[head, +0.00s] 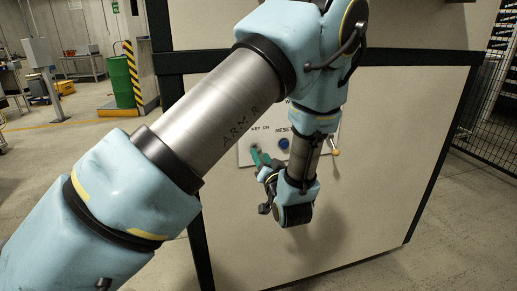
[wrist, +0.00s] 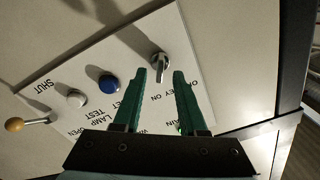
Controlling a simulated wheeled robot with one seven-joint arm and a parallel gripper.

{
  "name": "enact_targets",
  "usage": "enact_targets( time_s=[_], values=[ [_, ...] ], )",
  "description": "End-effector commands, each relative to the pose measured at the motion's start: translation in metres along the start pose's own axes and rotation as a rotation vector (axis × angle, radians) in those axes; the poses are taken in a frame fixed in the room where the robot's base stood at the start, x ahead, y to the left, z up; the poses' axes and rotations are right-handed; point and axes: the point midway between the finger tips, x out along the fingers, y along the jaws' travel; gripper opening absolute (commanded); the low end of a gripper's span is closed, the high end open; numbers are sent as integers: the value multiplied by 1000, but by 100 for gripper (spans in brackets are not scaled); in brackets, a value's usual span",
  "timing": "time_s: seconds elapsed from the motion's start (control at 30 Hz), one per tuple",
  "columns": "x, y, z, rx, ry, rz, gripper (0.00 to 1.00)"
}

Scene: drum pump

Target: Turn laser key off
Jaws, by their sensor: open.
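The key switch (wrist: 160,63) is a round metal switch with a slim grey key on the white control panel (wrist: 130,50). In the wrist view it sits between my green fingertips, its key running down the picture below the "KEY ON" lettering's side. My gripper (wrist: 160,75) is open, with one finger on each side of the key and a visible gap to both. I cannot tell whether the fingers touch the panel. In the head view my gripper (head: 262,158) is at the left part of the panel (head: 244,158), and the key is hidden behind it.
On the same panel are a blue reset button (wrist: 108,82), a white lamp test button (wrist: 76,99) and a lever with a tan knob (wrist: 14,125). The panel is on a large beige cabinet (head: 390,130) with black edges.

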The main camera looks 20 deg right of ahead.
Motion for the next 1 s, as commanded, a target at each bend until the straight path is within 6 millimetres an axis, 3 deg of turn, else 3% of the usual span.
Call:
enact_targets(
  time_s=[0.2,0.57,0.9,1.0],
  values=[
    [23,-1,-1,0,0,0,41],
    [27,0,0,0,0,1,40],
    [27,0,0,0,0,1,2],
    [27,0,0,0,0,1,0]
  ],
)
